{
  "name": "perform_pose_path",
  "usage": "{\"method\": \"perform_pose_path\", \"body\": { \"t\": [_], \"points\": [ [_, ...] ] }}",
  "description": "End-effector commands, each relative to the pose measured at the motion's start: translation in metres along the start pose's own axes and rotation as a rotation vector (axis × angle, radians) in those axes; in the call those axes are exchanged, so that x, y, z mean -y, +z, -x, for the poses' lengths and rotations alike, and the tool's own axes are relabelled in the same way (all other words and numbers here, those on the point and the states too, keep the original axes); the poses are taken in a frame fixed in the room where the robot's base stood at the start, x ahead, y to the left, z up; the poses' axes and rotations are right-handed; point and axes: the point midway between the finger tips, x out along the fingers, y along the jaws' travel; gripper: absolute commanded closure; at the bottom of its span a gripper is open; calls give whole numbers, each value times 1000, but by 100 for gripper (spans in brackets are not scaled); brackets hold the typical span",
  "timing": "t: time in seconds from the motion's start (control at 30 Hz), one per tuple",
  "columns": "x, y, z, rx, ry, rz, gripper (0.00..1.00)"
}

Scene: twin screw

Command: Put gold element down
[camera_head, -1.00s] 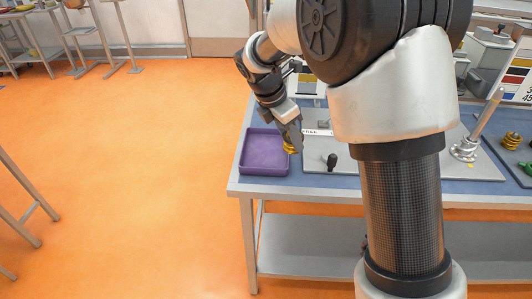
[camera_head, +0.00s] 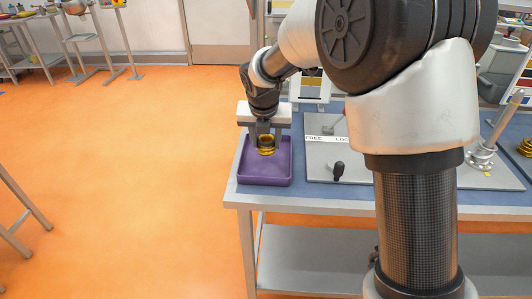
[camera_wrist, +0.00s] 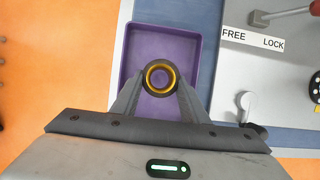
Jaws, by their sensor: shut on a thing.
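The gold element (camera_head: 266,144) is a ring-like gold piece held in my gripper (camera_head: 265,140). In the wrist view the gold element (camera_wrist: 160,77) shows as a round ring with an open centre, between the two fingers of my gripper (camera_wrist: 160,85). The gripper is shut on it. Both are over the purple tray (camera_head: 265,182), which stands at the left end of the table. The tray also shows in the wrist view (camera_wrist: 135,55), its visible floor empty. I cannot tell how high the element is above the tray floor.
A grey panel (camera_head: 325,168) with a FREE/LOCK label (camera_wrist: 253,39) and a black knob (camera_head: 338,171) lies right of the tray. A metal post (camera_head: 508,115) stands further right, near another gold piece (camera_head: 525,148). Orange floor (camera_head: 120,180) is open left of the table.

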Motion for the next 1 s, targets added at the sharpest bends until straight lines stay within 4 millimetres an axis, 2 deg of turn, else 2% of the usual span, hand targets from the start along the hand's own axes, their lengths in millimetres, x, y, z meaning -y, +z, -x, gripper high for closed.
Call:
{"method": "perform_pose_path", "body": {
  "t": [0.2, 0.57, 0.6, 0.7, 1.0],
  "points": [
    [-1, -15, -34, -2, 0, 1, 90],
    [0, -16, -38, 0, 0, -1, 90],
    [0, -17, -38, -1, -1, -1, 56],
    [0, -17, -38, -1, -1, -1, 41],
    [0, -16, -37, -1, 0, -1, 41]
  ]
}}
